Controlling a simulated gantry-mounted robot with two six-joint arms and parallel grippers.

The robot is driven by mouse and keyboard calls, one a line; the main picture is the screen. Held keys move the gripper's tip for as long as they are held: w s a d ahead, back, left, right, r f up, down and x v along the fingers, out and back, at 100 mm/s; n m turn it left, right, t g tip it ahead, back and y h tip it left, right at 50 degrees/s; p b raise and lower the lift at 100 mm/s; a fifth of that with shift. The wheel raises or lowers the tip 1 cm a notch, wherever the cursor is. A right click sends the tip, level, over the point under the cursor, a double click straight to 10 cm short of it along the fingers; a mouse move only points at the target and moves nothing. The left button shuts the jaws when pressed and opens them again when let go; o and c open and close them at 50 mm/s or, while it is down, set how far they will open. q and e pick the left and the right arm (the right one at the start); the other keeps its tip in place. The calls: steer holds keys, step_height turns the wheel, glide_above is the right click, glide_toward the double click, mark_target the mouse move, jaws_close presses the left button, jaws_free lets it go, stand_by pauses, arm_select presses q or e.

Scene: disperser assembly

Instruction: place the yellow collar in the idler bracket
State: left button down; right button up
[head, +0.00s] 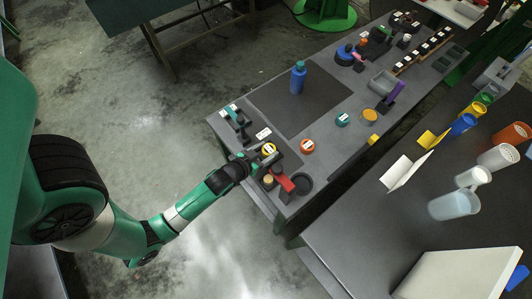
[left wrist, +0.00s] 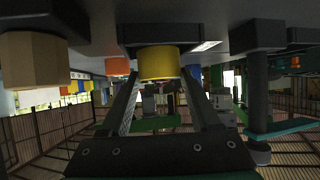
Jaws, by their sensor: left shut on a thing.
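The yellow collar (head: 269,149) is at the near-left end of the grey table, at my left gripper (head: 266,156). In the left wrist view the yellow collar (left wrist: 158,64) sits between the two fingertips of the left gripper (left wrist: 160,78), which is shut on it. The wrist picture looks upside down. I cannot tell for sure which part is the idler bracket; a dark bracket with teal parts (head: 235,117) stands at the table's left corner, apart from the collar. My right gripper is not in view.
A red part (head: 284,182), a black ring (head: 303,184) and a tan block (head: 268,181) are close to the gripper. An orange disc (head: 307,146) lies to the right. A blue bottle (head: 298,77) stands on a dark mat (head: 318,105) that is otherwise clear.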

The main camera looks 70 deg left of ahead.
arm_select(q)
steer(key=shift+f, duration=0.6)
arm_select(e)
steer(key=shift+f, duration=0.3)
arm_select(q)
steer(key=shift+f, duration=0.2)
steer(key=shift+c, duration=0.6)
jaws_free()
steer(key=shift+r, duration=0.15)
steer(key=shift+s+d+r, duration=0.15)
steer(key=shift+s+r, duration=0.05)
steer(key=p+v, duration=0.1)
steer(key=v, duration=1)
steer(key=shift+s, duration=0.25)
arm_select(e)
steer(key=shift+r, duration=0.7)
arm_select(q)
steer(key=shift+d, duration=0.15)
